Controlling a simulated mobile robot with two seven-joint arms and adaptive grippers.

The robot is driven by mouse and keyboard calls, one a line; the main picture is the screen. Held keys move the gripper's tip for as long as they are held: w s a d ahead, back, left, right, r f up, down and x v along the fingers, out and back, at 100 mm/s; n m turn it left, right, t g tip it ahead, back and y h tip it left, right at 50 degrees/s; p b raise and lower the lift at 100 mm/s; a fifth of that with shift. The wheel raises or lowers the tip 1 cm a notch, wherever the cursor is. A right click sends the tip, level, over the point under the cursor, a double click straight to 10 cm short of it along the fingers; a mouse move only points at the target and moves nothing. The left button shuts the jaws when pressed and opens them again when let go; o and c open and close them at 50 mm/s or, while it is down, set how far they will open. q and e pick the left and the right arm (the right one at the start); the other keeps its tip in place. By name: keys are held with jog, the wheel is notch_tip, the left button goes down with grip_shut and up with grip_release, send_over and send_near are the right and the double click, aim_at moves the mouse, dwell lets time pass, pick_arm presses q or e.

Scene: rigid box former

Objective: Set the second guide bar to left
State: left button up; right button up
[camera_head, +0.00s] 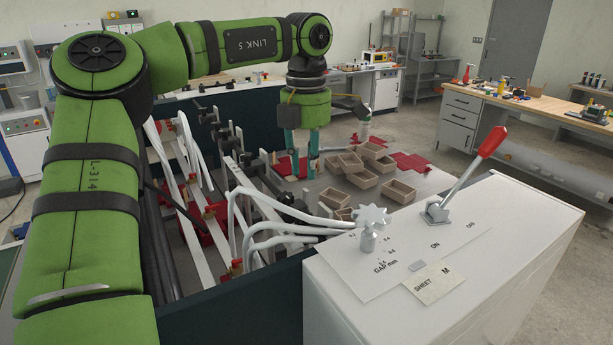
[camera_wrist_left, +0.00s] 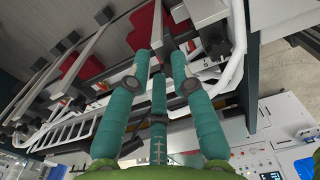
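My left gripper (camera_head: 301,168) points down over the far part of the box former. Its teal fingers stand apart, with a gap between them. In the left wrist view the fingertips (camera_wrist_left: 160,70) are spread, with a pale bar and red parts beyond them; I cannot tell if they touch. Long pale guide bars (camera_head: 190,240) run lengthwise inside the machine, with red and dark clamps on them. Which one is the second bar is unclear, as my arm hides part of the left side. My right gripper is not in view.
White curved tubes (camera_head: 270,228) arch over the bars. Small open boxes (camera_head: 361,178) lie at the machine's far end. A white cabinet (camera_head: 540,215) at the right carries a red-handled lever (camera_head: 468,172) and a star knob (camera_head: 372,216). A dark machine wall (camera_head: 235,305) stands in front.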

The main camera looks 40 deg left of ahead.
aim_at(306, 190)
pick_arm(q)
notch_tip(306, 190, down, 4)
jog(key=shift+s+r+p, duration=0.1)
jog(key=shift+p, duration=0.65)
jog(key=shift+w+a+f, duration=0.15)
jog(key=shift+f, duration=0.25)
jog(key=shift+w+a+f, duration=0.15)
jog(key=shift+f, duration=0.2)
jog(key=shift+d, duration=0.15)
jog(key=shift+s, duration=0.15)
jog(key=shift+d+r, duration=0.1)
grip_shut()
jog(key=shift+s+d+b, duration=0.15)
jog(key=shift+d+b, duration=0.3)
jog(key=shift+d, duration=0.1)
jog(key=shift+s+d+b, duration=0.15)
jog(key=shift+d+b, duration=0.3)
jog(key=shift+d, duration=0.05)
grip_release()
jog(key=shift+a, duration=0.1)
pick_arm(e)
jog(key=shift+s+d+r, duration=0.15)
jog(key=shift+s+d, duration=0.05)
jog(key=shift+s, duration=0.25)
